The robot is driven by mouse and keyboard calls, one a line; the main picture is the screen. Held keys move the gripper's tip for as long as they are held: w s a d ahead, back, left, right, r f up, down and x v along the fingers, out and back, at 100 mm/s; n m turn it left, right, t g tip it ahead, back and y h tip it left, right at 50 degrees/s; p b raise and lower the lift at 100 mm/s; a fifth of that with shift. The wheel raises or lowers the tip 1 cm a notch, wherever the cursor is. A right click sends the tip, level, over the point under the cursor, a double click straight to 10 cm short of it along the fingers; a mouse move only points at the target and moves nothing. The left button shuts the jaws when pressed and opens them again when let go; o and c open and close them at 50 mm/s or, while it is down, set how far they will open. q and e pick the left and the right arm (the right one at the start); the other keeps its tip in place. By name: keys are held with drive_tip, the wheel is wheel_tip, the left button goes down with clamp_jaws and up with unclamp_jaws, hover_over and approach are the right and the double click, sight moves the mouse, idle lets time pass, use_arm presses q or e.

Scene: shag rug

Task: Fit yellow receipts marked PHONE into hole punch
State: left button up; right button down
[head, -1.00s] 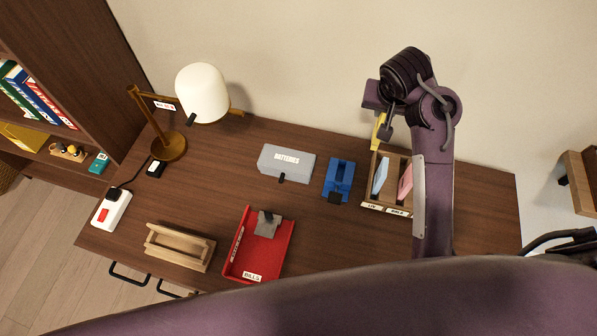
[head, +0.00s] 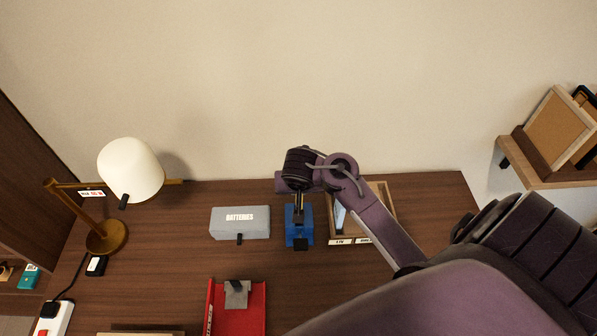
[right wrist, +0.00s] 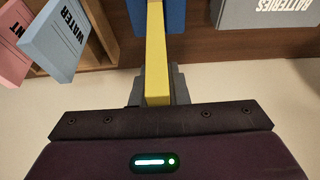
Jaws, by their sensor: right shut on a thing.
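The yellow receipts (right wrist: 156,50) appear in the right wrist view as a narrow yellow strip seen edge-on; any PHONE marking is hidden. My right gripper (right wrist: 155,88) is shut on them. In the head view my right gripper (head: 299,207) is over the blue hole punch (head: 291,228), between the grey batteries box and the wooden sorter. In the right wrist view the far end of the yellow strip overlaps the blue hole punch (right wrist: 176,14); I cannot tell whether it is in the slot. My left gripper is not in view.
The grey BATTERIES box (head: 240,223) is left of the punch. The wooden sorter (head: 385,205) is close on the right; blue WATER (right wrist: 58,40) and pink (right wrist: 20,35) receipts show there. A red tray (head: 256,310) is in front, a lamp (head: 130,170) at left.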

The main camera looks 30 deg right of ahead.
wheel_tip(320, 180, down, 4)
drive_tip(key=shift+b, duration=0.5)
drive_tip(key=shift+f, duration=0.2)
drive_tip(key=shift+f, duration=0.15)
drive_tip(key=c, duration=1.4)
unclamp_jaws()
